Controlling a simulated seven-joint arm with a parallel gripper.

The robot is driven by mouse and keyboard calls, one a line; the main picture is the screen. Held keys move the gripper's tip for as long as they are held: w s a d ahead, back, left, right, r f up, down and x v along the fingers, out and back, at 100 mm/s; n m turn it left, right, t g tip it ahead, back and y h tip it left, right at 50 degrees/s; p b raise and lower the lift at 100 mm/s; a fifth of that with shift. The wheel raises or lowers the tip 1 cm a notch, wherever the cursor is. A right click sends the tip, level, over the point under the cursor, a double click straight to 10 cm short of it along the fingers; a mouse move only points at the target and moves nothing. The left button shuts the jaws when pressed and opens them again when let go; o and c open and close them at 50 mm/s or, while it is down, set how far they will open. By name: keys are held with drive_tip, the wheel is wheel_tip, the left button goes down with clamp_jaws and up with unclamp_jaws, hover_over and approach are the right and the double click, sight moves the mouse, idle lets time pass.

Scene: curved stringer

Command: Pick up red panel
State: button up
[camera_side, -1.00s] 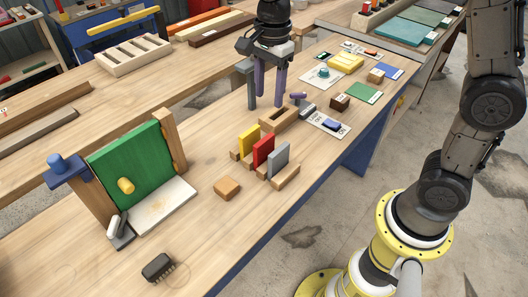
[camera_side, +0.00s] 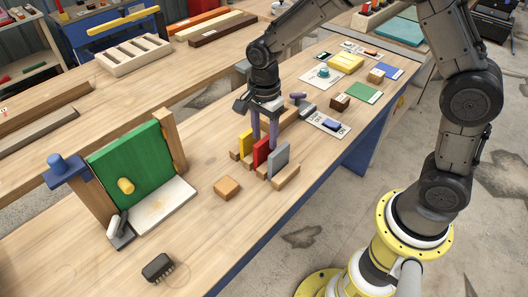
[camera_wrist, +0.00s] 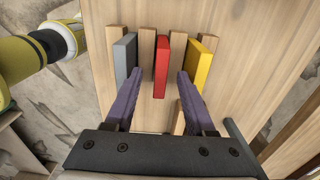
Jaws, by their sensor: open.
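The red panel (camera_side: 262,152) stands upright in a wooden rack (camera_side: 286,178), between a yellow panel (camera_side: 245,143) and a grey panel (camera_side: 279,159). In the wrist view the red panel (camera_wrist: 162,66) lies between the purple fingers of my gripper (camera_wrist: 159,80), nearer the picture's top than the fingertips or level with them. My gripper (camera_side: 264,137) is open, pointing down just above and behind the panels in the side view. Whether the fingers touch any panel cannot be told.
A small wooden block (camera_side: 227,187) lies left of the rack. A green board (camera_side: 132,163) stands between wooden posts at left. A black chip-like part (camera_side: 158,267) lies at the front. A switch card (camera_side: 327,124) lies right of the rack.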

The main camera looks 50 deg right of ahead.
sight(264, 153)
drive_tip(key=shift+f, duration=1.25)
clamp_jaws()
